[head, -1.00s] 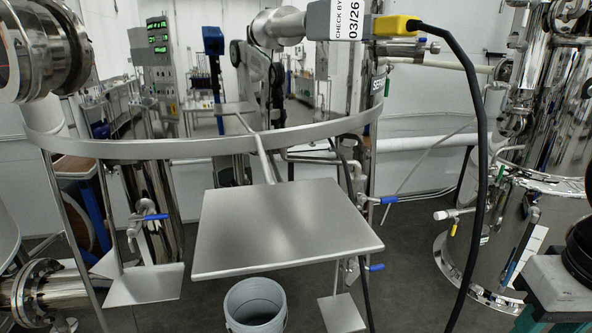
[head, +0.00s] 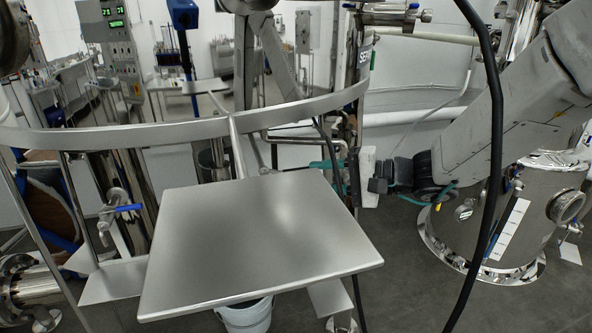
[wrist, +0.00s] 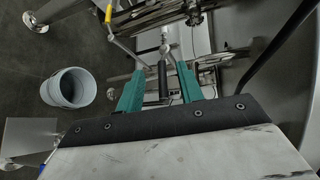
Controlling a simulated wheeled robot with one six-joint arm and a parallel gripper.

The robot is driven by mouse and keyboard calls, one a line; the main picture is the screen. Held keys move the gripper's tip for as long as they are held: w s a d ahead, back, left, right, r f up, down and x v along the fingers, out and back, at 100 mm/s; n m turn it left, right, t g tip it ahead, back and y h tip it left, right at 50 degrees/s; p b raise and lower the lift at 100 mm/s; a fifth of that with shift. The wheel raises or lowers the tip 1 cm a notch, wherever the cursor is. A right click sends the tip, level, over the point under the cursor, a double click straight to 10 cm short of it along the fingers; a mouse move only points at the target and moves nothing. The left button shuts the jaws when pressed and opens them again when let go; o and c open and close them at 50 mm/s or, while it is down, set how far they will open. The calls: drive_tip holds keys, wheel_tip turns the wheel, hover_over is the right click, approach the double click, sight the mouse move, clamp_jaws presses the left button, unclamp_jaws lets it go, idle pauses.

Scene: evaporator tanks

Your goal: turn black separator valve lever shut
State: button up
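The black lever (wrist: 163,80) shows in the wrist view, between the two teal fingers of my gripper (wrist: 161,68). A metal valve fitting (wrist: 165,47) sits just beyond its far end. My gripper is open, with a gap on each side of the lever; I cannot tell how far the lever is in depth. In the head view my arm comes in from the right, with the gripper (head: 328,165) pointing left beside the separator's post (head: 356,110). The black lever cannot be made out there.
A steel plate (head: 258,240) on a curved rail (head: 130,135) fills the middle of the head view. A grey bucket (wrist: 68,88) stands on the floor. A yellow lever (wrist: 108,12) is nearby. A black cable (head: 494,130) hangs in front of my arm.

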drive_tip(key=w+a+f+m+t, duration=0.2)
drive_tip(key=w+a+f, duration=0.1)
drive_tip(key=w+a, duration=0.3)
drive_tip(key=shift+w+t, duration=0.3)
drive_tip(key=shift+w, duration=0.7)
clamp_jaws()
